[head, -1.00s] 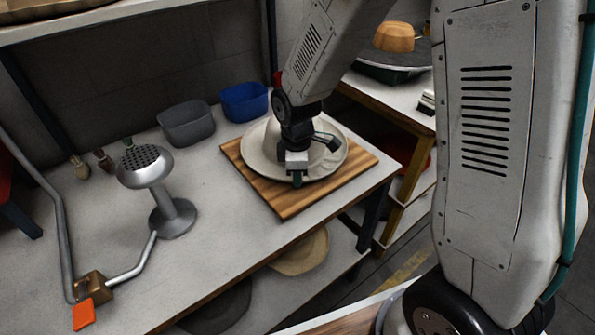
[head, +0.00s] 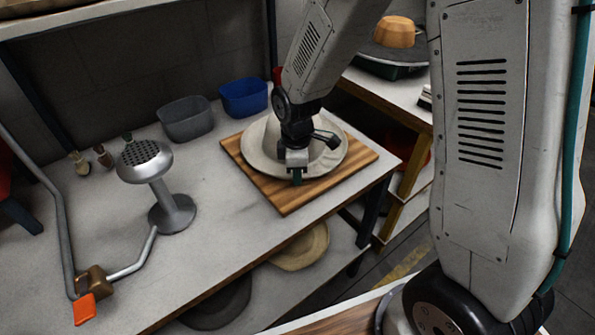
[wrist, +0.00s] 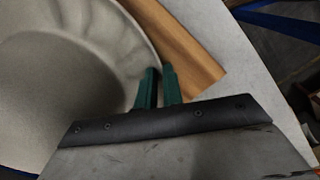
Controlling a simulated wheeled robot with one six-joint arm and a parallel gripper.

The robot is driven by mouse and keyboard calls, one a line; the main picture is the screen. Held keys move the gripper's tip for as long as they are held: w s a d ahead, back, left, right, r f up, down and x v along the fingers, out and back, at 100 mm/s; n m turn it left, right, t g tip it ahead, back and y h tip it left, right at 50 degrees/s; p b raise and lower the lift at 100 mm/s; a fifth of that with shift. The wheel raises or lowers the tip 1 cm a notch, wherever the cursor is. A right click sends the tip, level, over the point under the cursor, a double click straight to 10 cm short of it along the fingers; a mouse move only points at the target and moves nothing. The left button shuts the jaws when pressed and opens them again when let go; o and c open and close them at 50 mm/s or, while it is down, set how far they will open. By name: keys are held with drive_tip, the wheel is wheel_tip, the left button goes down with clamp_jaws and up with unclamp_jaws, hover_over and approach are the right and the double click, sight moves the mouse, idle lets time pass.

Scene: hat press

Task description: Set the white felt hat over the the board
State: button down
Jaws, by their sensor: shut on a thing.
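The white felt hat (head: 264,158) lies over the wooden board (head: 283,197) on the workbench; the board shows around its brim. The hat also fills the left of the wrist view (wrist: 60,80), where a strip of the board (wrist: 178,45) shows past the brim. My gripper (head: 297,178) is at the near side of the hat. In the wrist view its green fingers (wrist: 157,88) are close together at the brim's edge, shut on the brim. My wrist hides much of the crown in the head view. I cannot tell whether the whole brim touches the board.
A metal steamer stand (head: 158,182) with a perforated head is on the left of the bench. A grey bin (head: 187,122) and a blue bin (head: 243,98) stand behind the board. More hats lie on the shelf below. Bare bench lies between stand and board.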

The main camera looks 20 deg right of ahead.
drive_tip(key=shift+f, duration=0.25)
drive_tip(key=c, duration=1.5)
unclamp_jaws()
drive_tip(key=shift+o, duration=0.2)
wheel_tip(320, 180, up, 8)
drive_tip(key=shift+f, duration=0.1)
